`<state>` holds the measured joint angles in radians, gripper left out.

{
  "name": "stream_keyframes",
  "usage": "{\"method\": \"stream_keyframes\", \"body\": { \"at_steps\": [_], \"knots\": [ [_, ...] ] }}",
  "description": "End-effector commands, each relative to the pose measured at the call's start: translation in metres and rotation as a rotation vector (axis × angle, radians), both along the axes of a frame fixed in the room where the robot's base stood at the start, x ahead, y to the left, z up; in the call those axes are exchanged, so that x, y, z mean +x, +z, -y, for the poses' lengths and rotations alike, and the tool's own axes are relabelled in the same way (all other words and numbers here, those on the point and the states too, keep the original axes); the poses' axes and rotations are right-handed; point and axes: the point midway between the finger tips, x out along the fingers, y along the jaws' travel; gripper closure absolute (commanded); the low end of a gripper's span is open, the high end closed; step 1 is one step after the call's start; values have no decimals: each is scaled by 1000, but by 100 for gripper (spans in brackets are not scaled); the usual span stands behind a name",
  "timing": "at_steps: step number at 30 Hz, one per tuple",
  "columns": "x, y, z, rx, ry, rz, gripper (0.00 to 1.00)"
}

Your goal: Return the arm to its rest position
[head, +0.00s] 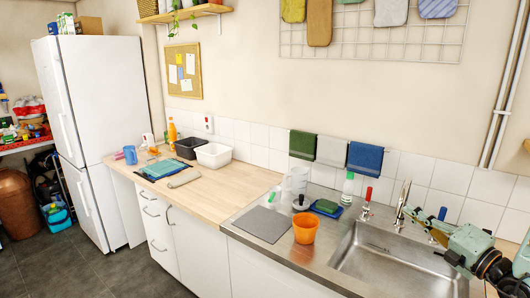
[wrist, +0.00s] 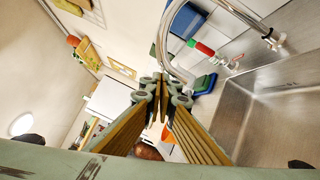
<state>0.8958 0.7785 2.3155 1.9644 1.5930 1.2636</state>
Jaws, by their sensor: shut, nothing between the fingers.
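My gripper (wrist: 160,85) is shut and empty; its ribbed brown fingers come together in the middle of the wrist view. In the head view my arm enters at the lower right and reaches over the right part of the steel sink (head: 385,262). The sink basin also shows at the right of the wrist view (wrist: 262,108). The gripper is up in the air, apart from the counter things. In the head view the fingertips are small and hard to make out.
The curved tap (head: 401,205) stands behind the sink, close to my arm; it arches beside my gripper in the wrist view. An orange cup (head: 305,228), a grey mat (head: 262,224) and a green sponge (head: 327,206) are left of the sink.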

Motion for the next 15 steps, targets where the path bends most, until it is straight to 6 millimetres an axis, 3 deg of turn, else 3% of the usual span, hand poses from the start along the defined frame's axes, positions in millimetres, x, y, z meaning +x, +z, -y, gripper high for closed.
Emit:
{"method": "stream_keyframes", "body": {
  "at_steps": [8, 15],
  "knots": [
    [0, 41, -85, -166, 187, 34, 100],
    [-13, 68, -154, -313, 343, 72, 100]
  ]
}}
